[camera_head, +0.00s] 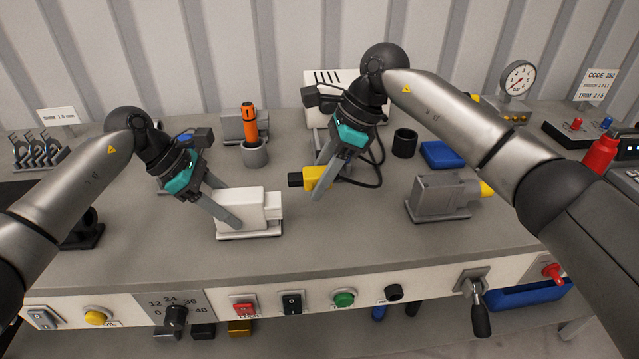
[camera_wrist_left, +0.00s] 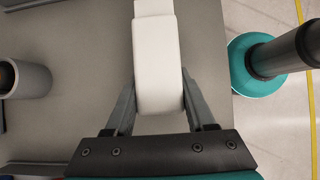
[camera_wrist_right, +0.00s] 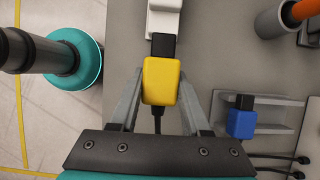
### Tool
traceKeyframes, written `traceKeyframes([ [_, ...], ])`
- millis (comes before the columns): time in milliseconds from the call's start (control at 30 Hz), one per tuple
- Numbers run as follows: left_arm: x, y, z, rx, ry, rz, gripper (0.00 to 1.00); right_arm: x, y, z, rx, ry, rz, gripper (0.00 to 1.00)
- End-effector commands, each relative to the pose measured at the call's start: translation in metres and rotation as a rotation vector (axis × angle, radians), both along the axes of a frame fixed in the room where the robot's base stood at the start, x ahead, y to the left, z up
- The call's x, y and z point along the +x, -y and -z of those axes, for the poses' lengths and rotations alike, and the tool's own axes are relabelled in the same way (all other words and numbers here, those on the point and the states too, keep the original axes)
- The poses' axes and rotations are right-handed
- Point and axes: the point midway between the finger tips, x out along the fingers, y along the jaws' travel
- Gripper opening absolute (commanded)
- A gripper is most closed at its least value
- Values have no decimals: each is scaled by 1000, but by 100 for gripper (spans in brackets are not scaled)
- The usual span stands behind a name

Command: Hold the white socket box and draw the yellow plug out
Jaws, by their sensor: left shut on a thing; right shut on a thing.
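The white socket box (camera_head: 258,204) stands on its base plate on the grey bench. My left gripper (camera_head: 233,207) is shut on its left part, one finger on each side; the box also shows between the fingers in the left wrist view (camera_wrist_left: 158,70). My right gripper (camera_head: 319,182) is shut on the yellow plug (camera_wrist_right: 161,82), whose cable trails behind it. The plug's black nose (camera_head: 295,180) is in plain view, pointing toward the box's right end. In the head view bench shows between nose and box, so they look apart; the right wrist view shows them close or overlapping.
A grey socket block (camera_head: 441,196) with a yellow end stands to the right. A grey cup with an orange-handled tool (camera_head: 250,125), a black cup (camera_head: 404,143) and a blue tray (camera_head: 443,154) stand behind. Switches line the front panel (camera_head: 210,305).

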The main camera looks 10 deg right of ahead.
Motion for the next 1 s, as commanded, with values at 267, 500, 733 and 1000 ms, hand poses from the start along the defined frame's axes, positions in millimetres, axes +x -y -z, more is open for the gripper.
traceKeyframes([
  [267,0,0,0,0,0,0,62,0,0,-1,0,0,0,0],
  [500,0,0,0,0,0,0,89,0,0,-1,0,0,0,0],
  [733,0,0,0,0,0,0,90,0,0,-1,0,0,0,0],
  [1000,1,-16,-23,1,4,-3,90,0,0,-1,1,0,0,0],
])
